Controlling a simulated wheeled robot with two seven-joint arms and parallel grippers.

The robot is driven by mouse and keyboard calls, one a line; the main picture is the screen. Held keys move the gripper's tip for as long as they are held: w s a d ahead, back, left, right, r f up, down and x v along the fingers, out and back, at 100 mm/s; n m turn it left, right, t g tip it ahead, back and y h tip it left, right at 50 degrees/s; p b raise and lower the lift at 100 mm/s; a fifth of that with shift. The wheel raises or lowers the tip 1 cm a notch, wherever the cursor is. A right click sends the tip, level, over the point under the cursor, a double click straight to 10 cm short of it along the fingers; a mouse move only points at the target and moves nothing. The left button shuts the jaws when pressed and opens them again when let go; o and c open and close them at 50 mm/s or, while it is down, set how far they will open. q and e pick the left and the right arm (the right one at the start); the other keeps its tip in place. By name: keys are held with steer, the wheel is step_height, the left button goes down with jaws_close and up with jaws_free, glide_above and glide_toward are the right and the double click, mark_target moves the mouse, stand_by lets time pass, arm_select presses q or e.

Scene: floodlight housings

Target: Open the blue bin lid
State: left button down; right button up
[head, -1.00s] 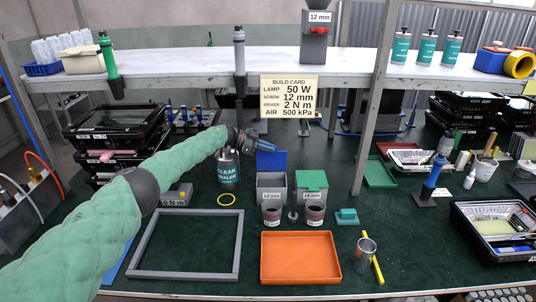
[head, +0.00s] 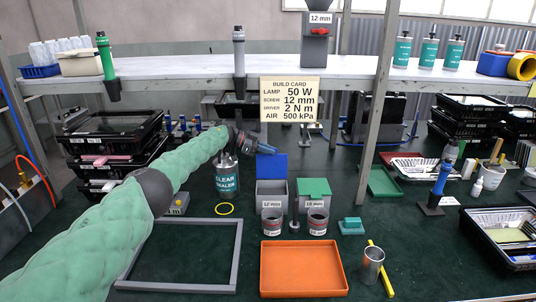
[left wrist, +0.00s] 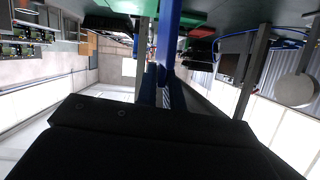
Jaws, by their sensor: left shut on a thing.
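The blue lid (head: 273,166) stands about upright at the back of the left grey bin (head: 271,196), which is labelled 12 mm. The bin's top is uncovered. My left gripper (head: 268,150) is at the lid's upper left edge, shut on it. In the left wrist view the lid (left wrist: 168,38) shows as a narrow blue band running up from the jaws (left wrist: 163,92). The contact itself is small and partly hidden. My right gripper is in neither view.
A second grey bin with a closed green lid (head: 313,187) stands just right. Two grey cups (head: 317,222) stand in front. A can of clear sealer (head: 226,180) is left, close under my arm. An orange tray (head: 303,268) and a grey frame (head: 236,255) lie nearer.

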arm_select(q)
steer(key=shift+w+f, duration=0.1)
steer(key=shift+w, duration=0.05)
stand_by(0.3)
steer(key=c, duration=1.6)
jaws_free()
steer(key=shift+o, duration=0.2)
steer(key=shift+w+f, duration=0.1)
